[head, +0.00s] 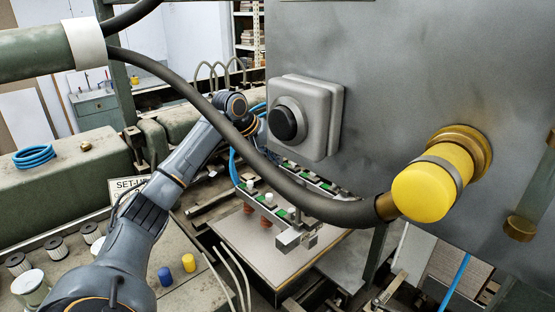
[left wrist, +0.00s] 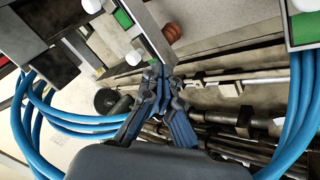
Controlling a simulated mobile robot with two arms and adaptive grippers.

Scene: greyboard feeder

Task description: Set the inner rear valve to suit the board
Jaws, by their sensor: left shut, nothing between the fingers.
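Bars with green-marked valves (head: 281,213) and small white knobs hang over a pale board (head: 240,238) in the head view. Reddish-brown suction cups (head: 267,198) sit below them. I cannot tell for certain which valve is the inner rear one. My left arm reaches in behind the black hose, which hides its fingers in the head view. In the left wrist view my left gripper (left wrist: 160,72) is shut and empty, its tips close to a bar end and right of a white knob (left wrist: 133,58). A green valve mark (left wrist: 123,18) is above that knob. Contact cannot be told. My right gripper is out of view.
A thick black hose (head: 220,125) crosses in front of my arm to a yellow fitting (head: 424,190). A grey cabinet (head: 430,80) with a black knob (head: 287,122) fills the right. Blue hoses (left wrist: 30,112) loop beside the bar. Blue and yellow caps (head: 165,276) stand at lower left.

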